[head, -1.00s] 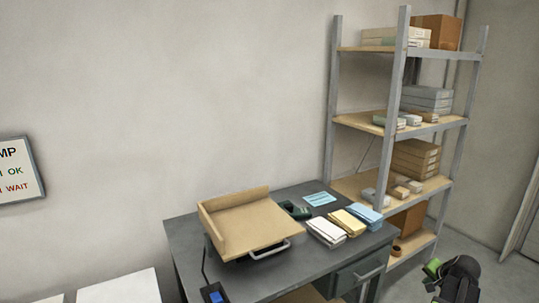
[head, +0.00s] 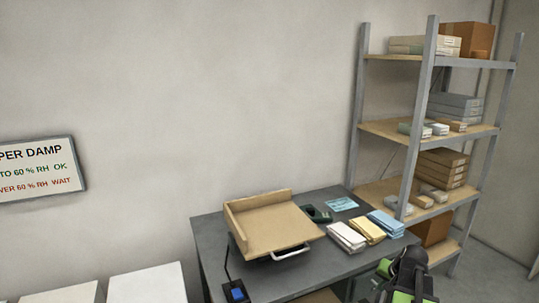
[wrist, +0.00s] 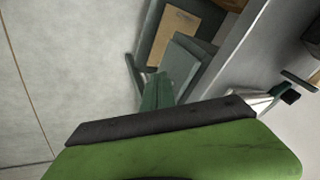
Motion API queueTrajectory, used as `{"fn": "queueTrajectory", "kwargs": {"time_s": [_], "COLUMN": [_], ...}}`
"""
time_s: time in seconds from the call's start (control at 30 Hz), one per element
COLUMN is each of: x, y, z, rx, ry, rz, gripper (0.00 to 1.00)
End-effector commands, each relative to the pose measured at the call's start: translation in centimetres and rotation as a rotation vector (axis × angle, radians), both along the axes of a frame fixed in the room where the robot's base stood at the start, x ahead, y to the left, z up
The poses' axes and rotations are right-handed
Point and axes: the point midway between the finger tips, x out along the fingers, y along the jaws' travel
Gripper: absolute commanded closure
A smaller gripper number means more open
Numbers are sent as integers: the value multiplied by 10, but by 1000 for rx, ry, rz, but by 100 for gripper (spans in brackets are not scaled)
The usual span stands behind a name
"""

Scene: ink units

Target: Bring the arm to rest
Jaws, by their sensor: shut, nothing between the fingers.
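My arm shows at the bottom right of the head view as black and green parts, in front of the desk's right end. In the wrist view my gripper (wrist: 165,124) fills the bottom as a broad green body with a dark straight edge. It is shut and holds nothing. Its fingertips are not clearly made out in the head view.
A grey desk (head: 213,238) bears a tan tray (head: 268,225), a dark green device (head: 318,214), white (head: 346,237), yellow (head: 367,230) and blue (head: 386,223) stacks. A loaded shelf rack (head: 428,130) stands behind right. A sign (head: 38,168) hangs left.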

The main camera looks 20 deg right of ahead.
Motion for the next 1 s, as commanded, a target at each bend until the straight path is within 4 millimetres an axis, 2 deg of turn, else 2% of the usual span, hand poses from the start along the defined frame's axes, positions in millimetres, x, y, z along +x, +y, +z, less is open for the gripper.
{"fn": "queueTrajectory", "kwargs": {"time_s": [0.03,0.07,0.1,0.17,0.2,0.33,0.4,0.5,0.6,0.7,1.0], "x": [16,25,35,48,53,57,52,41,29,24,23], "y": [37,59,93,145,178,273,320,380,417,430,433], "z": [9,11,14,20,23,32,39,47,52,53,52], "rx": [2,1,0,-4,-10,-36,-55,-87,-112,-127,-129], "ry": [27,48,79,128,162,259,309,373,420,443,447], "rz": [72,118,185,289,355,551,649,778,862,899,907], "gripper": [100,100,100,100,100,100,100,100,100,100,100]}}
